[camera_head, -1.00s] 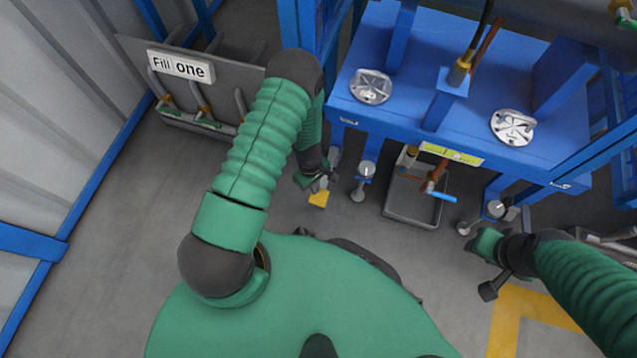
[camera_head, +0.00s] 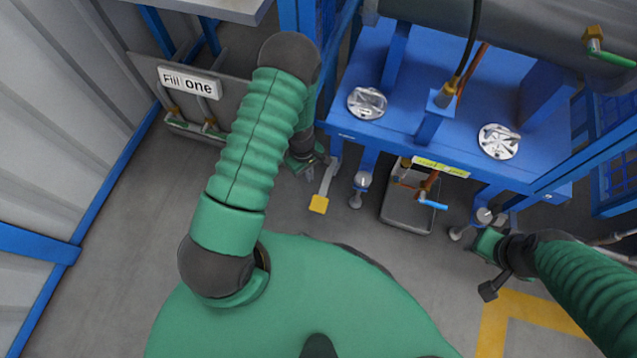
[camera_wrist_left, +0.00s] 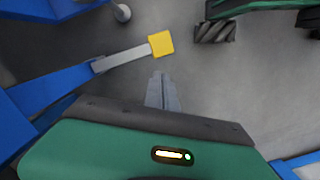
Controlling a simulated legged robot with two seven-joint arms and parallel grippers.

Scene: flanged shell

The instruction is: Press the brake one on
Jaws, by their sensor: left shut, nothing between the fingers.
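A pedal with a yellow square pad (camera_head: 319,204) on a grey lever (camera_head: 327,180) sticks out low from the blue frame; I see no label naming it. It also shows in the left wrist view, where the yellow pad (camera_wrist_left: 161,44) is just beyond my fingertips. My left gripper (camera_head: 311,167) is beside the lever, nearer the frame than the pad. In the left wrist view its fingers (camera_wrist_left: 160,78) are together and empty, with floor showing between them and the pad. My right gripper (camera_head: 486,245) is at the right, and its fingers are not clear.
A blue bench (camera_head: 440,120) with two round metal flanges stands ahead. A grey tray (camera_head: 408,212) with a blue-handled valve (camera_head: 431,204) sits below it. A "Fill one" sign (camera_head: 189,82) is on a grey panel at left. Floor left of the pedal is clear.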

